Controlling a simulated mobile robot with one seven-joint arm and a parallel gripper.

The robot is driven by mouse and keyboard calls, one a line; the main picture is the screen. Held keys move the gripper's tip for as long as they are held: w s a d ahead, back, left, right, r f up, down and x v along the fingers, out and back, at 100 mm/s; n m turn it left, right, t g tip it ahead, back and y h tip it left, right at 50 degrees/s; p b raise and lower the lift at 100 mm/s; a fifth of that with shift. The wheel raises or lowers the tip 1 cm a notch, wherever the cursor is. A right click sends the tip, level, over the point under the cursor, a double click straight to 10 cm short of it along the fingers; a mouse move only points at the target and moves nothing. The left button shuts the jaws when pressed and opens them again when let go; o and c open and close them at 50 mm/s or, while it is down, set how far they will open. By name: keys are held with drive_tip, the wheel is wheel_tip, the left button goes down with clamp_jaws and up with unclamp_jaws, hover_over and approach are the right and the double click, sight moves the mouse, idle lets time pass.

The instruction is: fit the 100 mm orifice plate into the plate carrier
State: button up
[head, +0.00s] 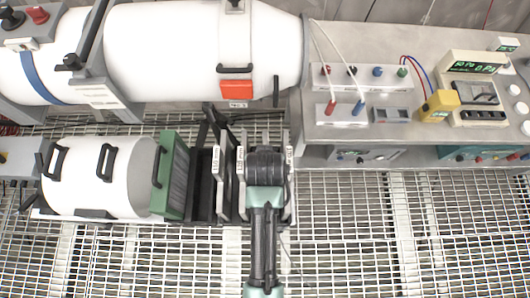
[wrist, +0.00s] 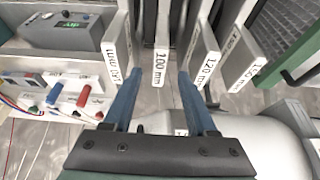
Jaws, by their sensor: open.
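The 100 mm orifice plate (wrist: 162,50) is a grey upright plate with a white label, seen edge-on in the rack in the wrist view. My gripper (wrist: 161,82) is open, with one blue finger to each side of that plate's labelled edge and gaps between. The 120 mm plate (wrist: 206,72) stands just right of the right finger. In the head view my gripper (head: 266,165) hangs over the plate rack and hides its middle, including the fingertips. A dark open frame (head: 203,180) stands left of the plates; I cannot tell whether it is the plate carrier.
Other labelled plates stand close by, one at left (wrist: 116,58) and one at right (wrist: 243,62). A green-framed panel (head: 174,175) caps a white cylinder (head: 110,180). A large white duct (head: 180,50) runs behind. An instrument bench (head: 400,125) stands right. Grating floor shows in front.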

drive_tip(key=shift+p+x, duration=0.4)
drive_tip(key=shift+x, duration=2.15)
clamp_jaws()
